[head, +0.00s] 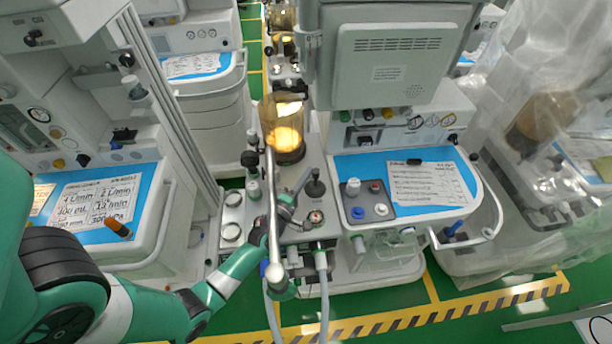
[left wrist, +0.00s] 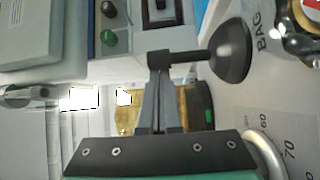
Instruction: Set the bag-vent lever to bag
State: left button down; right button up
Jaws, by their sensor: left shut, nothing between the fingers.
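The bag-vent lever (head: 315,187) is a black round base with a stem and a small end piece, on the pale top panel of the middle cart. In the left wrist view the lever (left wrist: 231,50) has its base on the panel beside the printed word BAG (left wrist: 264,32). My left gripper (head: 305,175) is shut and empty, just left of the lever in the head view. In the left wrist view its fingertips (left wrist: 159,74) are right at the stem's outer end; I cannot tell whether they touch. The lever's exact setting is unclear. My right gripper is out of view.
An amber-lit canister (head: 284,128) stands behind the lever. A metal pole (head: 272,200) rises close to my left gripper. A blue-topped work surface (head: 345,165) lies to the right.

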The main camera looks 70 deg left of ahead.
pick_arm(q)
jog(key=shift+s+d+f, duration=0.1)
jog(key=shift+d+f, duration=0.05)
jog(key=shift+d, duration=0.25)
jog(key=shift+d+f+b, duration=0.15)
jog(key=shift+d+b, duration=0.1)
jog(key=shift+b, duration=0.45)
jog(key=shift+s+d+f+m+t+b, duration=0.15)
jog(key=shift+d+m+t+b, duration=0.3)
jog(key=shift+b, duration=0.5)
jog(key=shift+d+b, duration=0.15)
jog(key=shift+b, duration=0.2)
jog(key=shift+d, duration=0.1)
jog(key=shift+s, duration=0.1)
send_over(295, 217)
jog(key=shift+f+p, duration=0.3)
jog(key=shift+f, duration=0.3)
